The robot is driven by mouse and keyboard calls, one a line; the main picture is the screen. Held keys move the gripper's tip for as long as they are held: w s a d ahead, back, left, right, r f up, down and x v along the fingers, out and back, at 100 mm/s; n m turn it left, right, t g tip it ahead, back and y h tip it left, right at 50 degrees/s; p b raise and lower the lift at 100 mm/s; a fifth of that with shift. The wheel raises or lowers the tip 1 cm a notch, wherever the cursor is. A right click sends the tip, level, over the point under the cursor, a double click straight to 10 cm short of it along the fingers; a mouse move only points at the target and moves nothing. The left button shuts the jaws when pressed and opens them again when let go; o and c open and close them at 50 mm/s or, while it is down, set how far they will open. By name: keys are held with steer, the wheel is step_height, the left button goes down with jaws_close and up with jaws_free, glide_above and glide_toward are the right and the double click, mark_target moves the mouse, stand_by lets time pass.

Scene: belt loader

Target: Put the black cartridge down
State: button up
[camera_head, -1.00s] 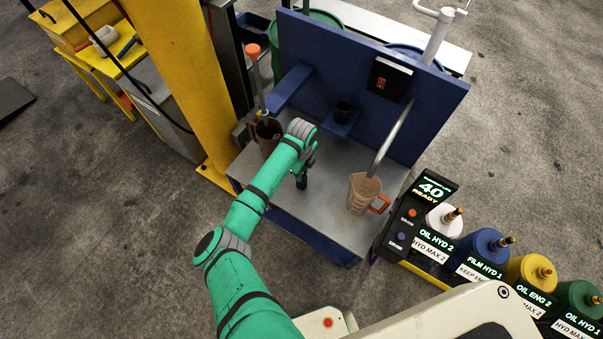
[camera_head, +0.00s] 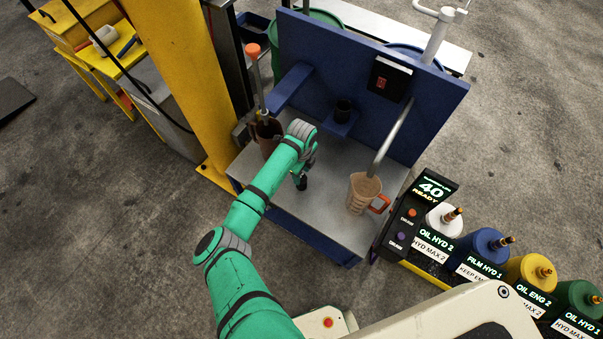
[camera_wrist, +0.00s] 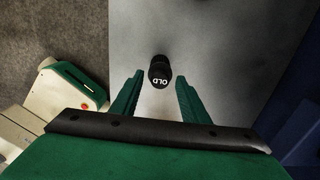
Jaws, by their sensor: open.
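The black cartridge (camera_wrist: 159,72), marked "OLD", stands on the grey bench top (camera_wrist: 215,50) in the wrist view. My gripper (camera_wrist: 154,88) is open, with one green finger on either side of the cartridge and visible gaps between. In the head view the cartridge (camera_head: 301,182) shows as a small dark shape just below my gripper (camera_head: 303,172), partly hidden by the wrist. Its base appears to rest on the bench top (camera_head: 325,200).
A tan jug (camera_head: 362,190) with an orange handle stands to the right under a bent pipe. A brown container (camera_head: 268,136) is behind my arm at left. Bottles (camera_head: 485,245) line the right.

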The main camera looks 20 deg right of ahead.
step_height(320, 180, up, 12)
steer(key=shift+f, duration=0.2)
stand_by(0.7)
